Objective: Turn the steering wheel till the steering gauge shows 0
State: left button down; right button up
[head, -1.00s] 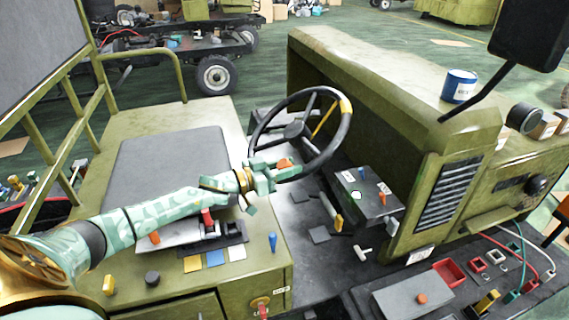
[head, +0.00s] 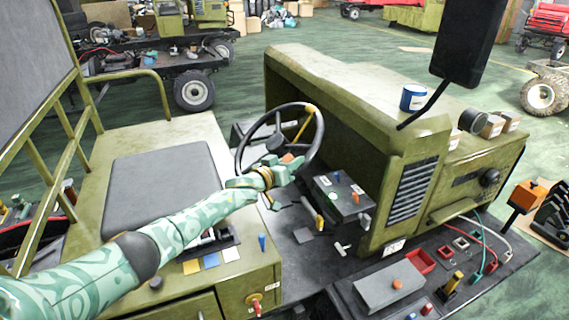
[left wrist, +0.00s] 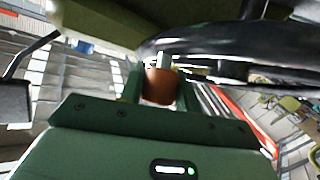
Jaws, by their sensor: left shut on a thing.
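The black steering wheel (head: 240,146) has a yellow mark (head: 311,108) on its upper right rim and one yellow spoke. An orange knob (head: 288,158) sits at its near rim. My left gripper (head: 286,168) is at this near rim, shut on the orange knob. In the left wrist view, the orange-brown knob (left wrist: 160,86) stands between the two fingers, just below the dark wheel rim (left wrist: 215,42). I cannot make out a steering gauge or its reading. My right gripper is not in view.
A grey seat (head: 165,180) lies left of the wheel. A control box (head: 345,207) with small levers stands close to its right. The green hood (head: 350,85) rises behind, bearing a blue can (head: 413,98). A grey box (head: 390,287) sits at the front right.

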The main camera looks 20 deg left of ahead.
pick_arm(q)
jog(key=shift+f, duration=0.1)
jog(key=c, duration=1)
grip_release()
jog(key=shift+a, duration=0.1)
jog(key=shift+s, duration=0.15)
jog(key=shift+s+a, duration=0.15)
jog(key=shift+s, duration=0.2)
jog(key=shift+v, duration=7.85)
